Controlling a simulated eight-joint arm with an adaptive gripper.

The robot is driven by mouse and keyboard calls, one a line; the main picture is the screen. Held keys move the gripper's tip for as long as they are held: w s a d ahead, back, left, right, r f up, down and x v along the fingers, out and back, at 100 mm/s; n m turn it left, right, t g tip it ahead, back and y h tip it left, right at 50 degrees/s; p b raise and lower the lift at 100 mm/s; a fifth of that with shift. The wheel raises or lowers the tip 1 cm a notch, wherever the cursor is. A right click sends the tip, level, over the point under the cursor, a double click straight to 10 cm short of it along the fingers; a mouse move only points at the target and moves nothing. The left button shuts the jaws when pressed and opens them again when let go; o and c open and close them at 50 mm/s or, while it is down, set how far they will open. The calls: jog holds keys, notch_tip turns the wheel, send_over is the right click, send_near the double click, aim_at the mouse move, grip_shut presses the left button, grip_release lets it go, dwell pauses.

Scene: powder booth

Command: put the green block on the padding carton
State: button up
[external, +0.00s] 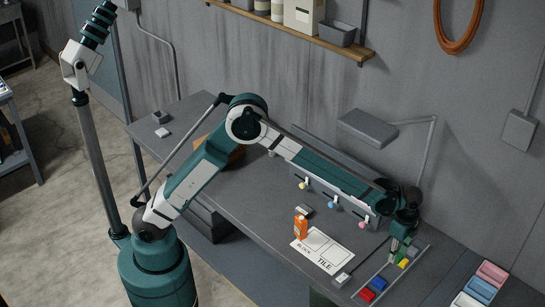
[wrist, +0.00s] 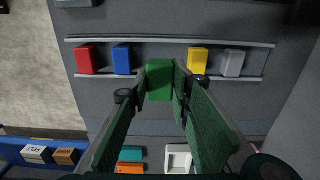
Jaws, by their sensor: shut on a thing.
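The green block (wrist: 160,80) is between the two fingers of my gripper (wrist: 158,96) in the wrist view, and the gripper is shut on it. The block is at the rack (wrist: 108,41), in line with the other blocks. I cannot tell whether it is lifted clear of the rack. In the external view my gripper (external: 396,250) is low over the rack at the table's right part, and the fingers largely hide the block. I cannot tell which thing is the padding carton. A brown box (wrist: 66,156) stands beside a white box marked FELT (wrist: 36,154) in the wrist view.
Red (wrist: 86,61), blue (wrist: 122,60), yellow (wrist: 198,61) and grey (wrist: 232,64) blocks stand in the rack. An orange carton (external: 300,228) stands by a white sheet (external: 323,250) marked BLOCK and TILE. A lamp (external: 368,128) overhangs the back of the table.

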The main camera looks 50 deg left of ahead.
jog(key=shift+r, duration=0.1)
